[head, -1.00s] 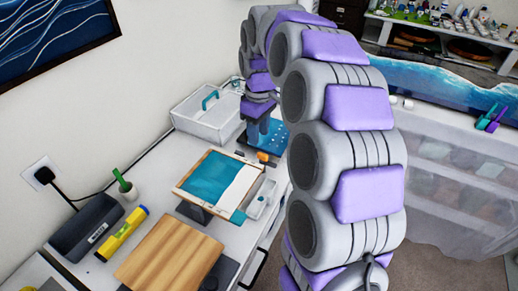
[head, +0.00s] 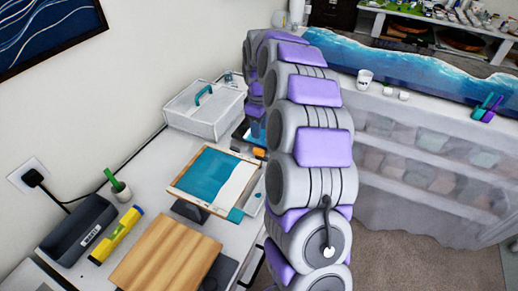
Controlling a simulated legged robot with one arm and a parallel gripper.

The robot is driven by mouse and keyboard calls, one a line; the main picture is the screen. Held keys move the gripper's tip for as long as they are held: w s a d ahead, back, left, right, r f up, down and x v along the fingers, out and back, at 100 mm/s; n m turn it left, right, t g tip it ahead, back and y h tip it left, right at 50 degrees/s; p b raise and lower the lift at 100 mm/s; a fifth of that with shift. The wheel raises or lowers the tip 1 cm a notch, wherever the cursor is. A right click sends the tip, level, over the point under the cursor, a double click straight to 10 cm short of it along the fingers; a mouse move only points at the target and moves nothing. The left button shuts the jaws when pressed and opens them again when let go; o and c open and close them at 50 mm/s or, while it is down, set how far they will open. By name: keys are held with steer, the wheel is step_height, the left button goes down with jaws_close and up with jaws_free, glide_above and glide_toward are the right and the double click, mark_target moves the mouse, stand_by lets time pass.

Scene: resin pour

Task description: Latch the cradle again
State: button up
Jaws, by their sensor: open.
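The cradle (head: 173,189) is a wooden-edged frame, slightly tilted on a dark foot, at the middle of the white bench. It bears a panel (head: 203,175) that is teal on the left and white on the right. A small orange piece (head: 259,151) shows near its far right corner; I cannot tell whether it is the latch or how it is set. My gripper (head: 257,129) is past the cradle's far right side, close to the orange piece. It is open, and mostly hidden behind my arm.
A white lidded box with a teal handle (head: 205,94) stands behind the cradle. A wooden board (head: 165,258), a yellow level (head: 117,236), a dark device (head: 82,230) and a green-topped pot (head: 119,188) are nearer on the left. Shelves under plastic sheeting (head: 420,170) stand right.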

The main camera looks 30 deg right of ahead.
mark_target(259, 149)
step_height(259, 149, down, 10)
steer(key=shift+a+r+b, duration=0.15)
steer(key=shift+r+b, duration=0.1)
steer(key=shift+b, duration=0.65)
jaws_close()
